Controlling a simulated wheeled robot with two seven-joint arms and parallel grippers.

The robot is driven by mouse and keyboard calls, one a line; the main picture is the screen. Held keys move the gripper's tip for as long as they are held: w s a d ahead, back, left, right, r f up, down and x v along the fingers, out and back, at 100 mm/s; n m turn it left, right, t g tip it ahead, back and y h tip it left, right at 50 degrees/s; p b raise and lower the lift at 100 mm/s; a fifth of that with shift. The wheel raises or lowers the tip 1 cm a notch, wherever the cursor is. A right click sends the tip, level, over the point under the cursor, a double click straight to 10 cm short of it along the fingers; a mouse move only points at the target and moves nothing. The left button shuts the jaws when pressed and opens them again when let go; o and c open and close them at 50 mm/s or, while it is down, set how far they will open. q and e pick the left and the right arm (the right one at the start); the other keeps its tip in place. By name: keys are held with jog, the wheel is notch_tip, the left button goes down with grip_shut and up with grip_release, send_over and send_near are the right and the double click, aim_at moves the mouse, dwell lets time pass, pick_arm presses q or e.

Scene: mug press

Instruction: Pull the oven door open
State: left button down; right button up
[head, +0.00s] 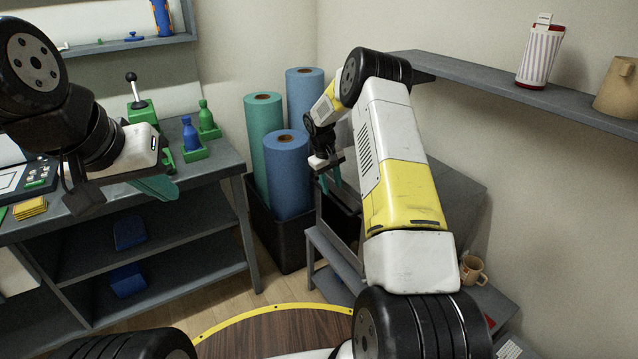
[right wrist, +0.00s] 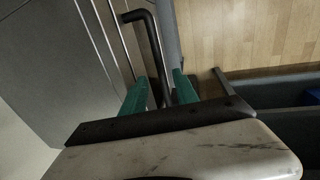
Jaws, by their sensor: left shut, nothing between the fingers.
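The oven (head: 342,222) stands against the right wall, largely hidden behind my right arm. Its grey body (right wrist: 50,75) fills the left of the right wrist view. A black bar handle (right wrist: 146,28) with a bent end stands off its front. My right gripper (right wrist: 160,92) is open, with its teal fingers on either side of the handle; I cannot tell whether they touch it. It also shows at the oven's front in the head view (head: 330,182). I cannot clearly tell how far the door stands open. My left gripper (head: 158,188) is shut and empty, away from the oven.
A black bin (head: 279,238) with blue and green rolls stands left of the oven. A grey workbench (head: 205,172) with green and blue items is at the left. A wall shelf (head: 480,76) is above right; a mug (head: 472,271) sits near my right arm.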

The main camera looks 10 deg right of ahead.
aim_at(334, 199)
jog(key=f, duration=0.2)
jog(key=d+f, duration=0.1)
jog(key=f, duration=0.2)
jog(key=shift+w+f, duration=0.15)
jog(key=shift+w, duration=0.05)
grip_shut()
dwell(1.2)
